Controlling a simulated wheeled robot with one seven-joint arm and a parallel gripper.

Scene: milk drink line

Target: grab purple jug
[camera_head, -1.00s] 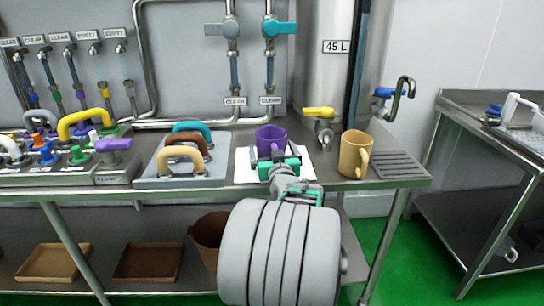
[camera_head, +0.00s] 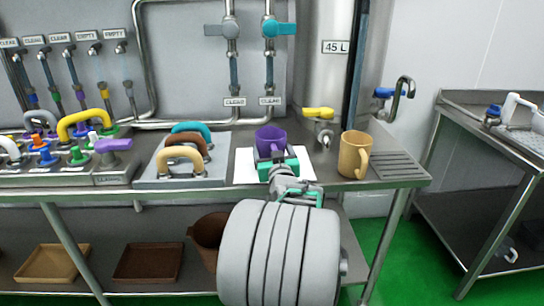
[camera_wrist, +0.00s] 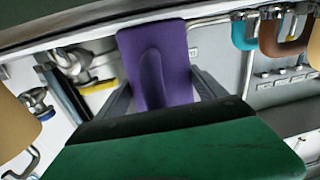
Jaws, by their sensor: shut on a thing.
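The purple jug (camera_head: 270,138) stands on a white mat (camera_head: 243,165) on the steel counter, in the middle of the head view. My gripper (camera_head: 272,156) is in front of it, with its green palm towards me. In the wrist view the purple jug (camera_wrist: 157,62) fills the upper middle, its handle facing the camera. The grey fingers of my gripper (camera_wrist: 160,92) are shut on the jug, one on each side. The fingertips are partly hidden behind the jug and the green palm.
A tan jug (camera_head: 355,154) stands close to the right. A tray (camera_head: 215,170) with several arched handles lies to the left. A yellow-handled tap (camera_head: 319,114) is behind, on the 45 L tank (camera_head: 325,70). The shelf below holds brown trays (camera_head: 148,262) and a brown pot.

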